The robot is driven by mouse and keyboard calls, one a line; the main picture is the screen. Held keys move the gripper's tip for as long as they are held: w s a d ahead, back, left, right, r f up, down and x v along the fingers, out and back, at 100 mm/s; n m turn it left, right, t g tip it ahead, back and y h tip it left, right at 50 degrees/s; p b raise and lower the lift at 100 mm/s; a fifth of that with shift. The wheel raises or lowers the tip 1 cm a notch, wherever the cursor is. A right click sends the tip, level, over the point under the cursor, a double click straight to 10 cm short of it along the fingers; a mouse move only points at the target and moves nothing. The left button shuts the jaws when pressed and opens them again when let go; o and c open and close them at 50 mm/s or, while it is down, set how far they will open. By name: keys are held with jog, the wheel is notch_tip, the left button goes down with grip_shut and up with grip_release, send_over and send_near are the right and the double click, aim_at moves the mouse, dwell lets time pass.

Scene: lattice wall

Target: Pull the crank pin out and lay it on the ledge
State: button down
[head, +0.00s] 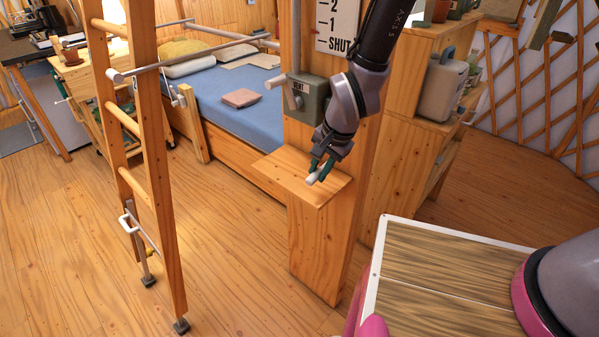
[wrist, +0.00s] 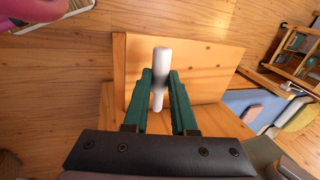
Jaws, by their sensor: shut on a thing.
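My gripper (head: 318,168) is shut on the crank pin (head: 312,179), a short, light-coloured cylinder. The wrist view shows the pin (wrist: 162,58) between the green fingers (wrist: 160,82), one end sticking out past the fingertips. The pin is over the wooden ledge (head: 335,184), whose bare top also shows in the wrist view (wrist: 212,62). I cannot tell whether the pin touches the ledge. The grey-green vent box (head: 316,92) is on the wooden post above the ledge, partly beside my arm.
A sign marked 2, 1, SHUT (head: 338,25) is on the post above the box. A wooden ladder (head: 128,125) stands at left, and a blue bed (head: 225,95) lies behind. Shelves with a grey canister (head: 443,88) are at right. The ledge top looks otherwise clear.

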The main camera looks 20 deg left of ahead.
aim_at(316, 195)
jog(key=shift+f, duration=2.7)
jog(key=c, duration=0.7)
grip_release()
jog(key=shift+o, duration=0.3)
jog(key=shift+s+d, duration=0.1)
jog(key=shift+o, duration=0.3)
jog(key=shift+o, duration=0.4)
jog(key=shift+f, duration=0.1)
jog(key=shift+s+d, duration=0.1)
jog(key=shift+c, duration=0.3)
